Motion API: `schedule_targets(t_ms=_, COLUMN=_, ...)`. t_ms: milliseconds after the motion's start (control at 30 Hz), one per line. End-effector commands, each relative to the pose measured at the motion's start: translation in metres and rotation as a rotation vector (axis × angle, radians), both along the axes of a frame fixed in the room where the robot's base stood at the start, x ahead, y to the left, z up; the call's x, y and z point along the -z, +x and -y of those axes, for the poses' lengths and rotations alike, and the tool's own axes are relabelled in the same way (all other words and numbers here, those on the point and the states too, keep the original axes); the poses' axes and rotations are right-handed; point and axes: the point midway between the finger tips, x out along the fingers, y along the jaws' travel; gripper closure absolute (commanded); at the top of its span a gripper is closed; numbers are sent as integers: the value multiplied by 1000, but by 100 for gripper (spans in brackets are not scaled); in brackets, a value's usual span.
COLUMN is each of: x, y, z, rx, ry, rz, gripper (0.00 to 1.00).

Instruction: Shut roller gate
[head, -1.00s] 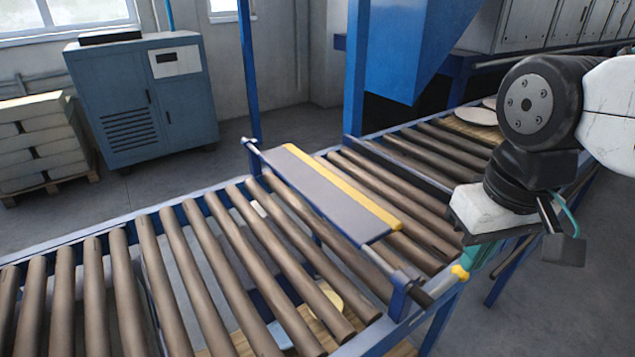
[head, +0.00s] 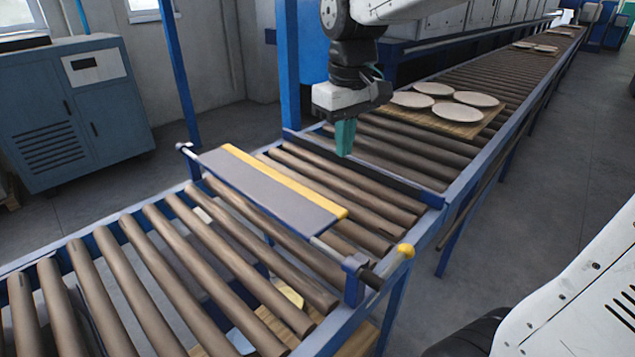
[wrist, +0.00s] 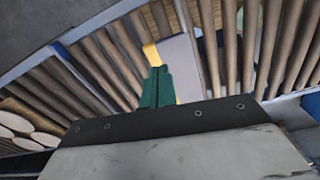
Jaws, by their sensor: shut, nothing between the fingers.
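The roller gate (head: 270,190) is a flat grey panel with a yellow edge. It lies tilted nearly flat across the conveyor, on a bar between two posts, with rollers on both sides. My gripper (head: 345,150) has green fingers, shut and empty, pointing down above the rollers on the far right side of the gate. The fingers (wrist: 157,88) also show in the wrist view.
Several pale plates (head: 458,112) lie on a wooden board (head: 485,122) on the rollers behind my gripper. A dark crossbar (head: 375,165) spans the conveyor between the board and the gate. Blue posts (head: 288,65) stand along the far side.

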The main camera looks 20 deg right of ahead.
Motion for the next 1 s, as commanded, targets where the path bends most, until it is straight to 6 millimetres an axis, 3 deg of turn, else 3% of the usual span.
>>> schedule_targets(t_ms=33, x=5, y=27, z=1, rx=-26, ry=-1, rz=-16, gripper=100)
schedule_targets(t_ms=100, x=11, y=58, z=3, rx=-61, ry=-2, rz=-25, gripper=100)
schedule_targets(t_ms=200, x=20, y=94, z=5, rx=-104, ry=-1, rz=-36, gripper=100)
schedule_targets(t_ms=333, x=31, y=123, z=7, rx=-140, ry=-2, rz=-45, gripper=100)
schedule_targets(t_ms=500, x=37, y=136, z=9, rx=-158, ry=-1, rz=-48, gripper=100)
schedule_targets(t_ms=833, x=38, y=136, z=9, rx=-157, ry=-1, rz=-48, gripper=100)
schedule_targets(t_ms=1000, x=53, y=135, z=8, rx=-157, ry=-2, rz=-50, gripper=100)
